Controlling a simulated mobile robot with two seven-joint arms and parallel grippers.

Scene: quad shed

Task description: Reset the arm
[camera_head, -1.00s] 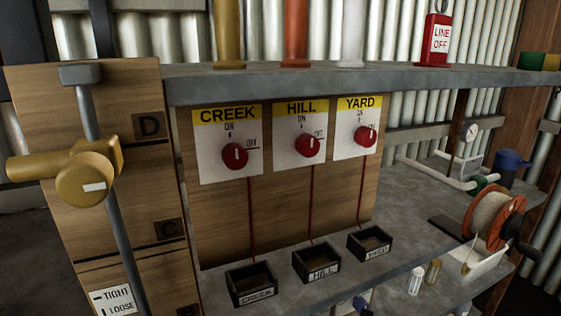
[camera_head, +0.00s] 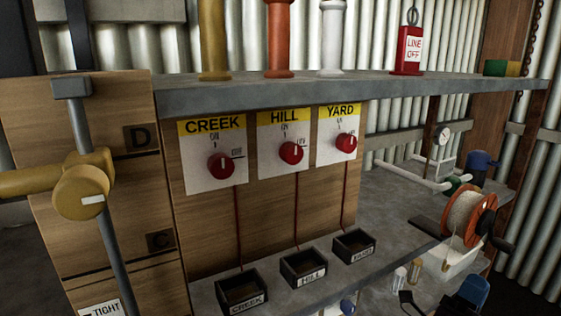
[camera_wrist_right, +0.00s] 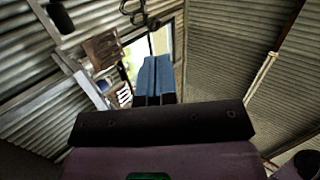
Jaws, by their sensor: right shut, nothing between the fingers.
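My right gripper (camera_head: 473,291) shows as blue and dark parts at the lower right edge of the head view, below the reel. In the right wrist view its two blue fingers (camera_wrist_right: 154,80) are together with nothing between them, pointing up toward the corrugated roof. My left gripper is in neither view. Three red knobs on the CREEK panel (camera_head: 213,180), HILL panel (camera_head: 273,170) and YARD panel (camera_head: 329,155) sit on a wooden board, untouched.
Black trays labelled CREEK (camera_head: 258,282), HILL (camera_head: 318,262) and YARD (camera_head: 368,240) stand on the lower shelf. The upper shelf (camera_head: 300,91) holds coloured posts and a red LINE OFF tag (camera_head: 411,40). A reel (camera_head: 466,217) stands at right. A yellow-handled lever (camera_head: 84,185) is at left.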

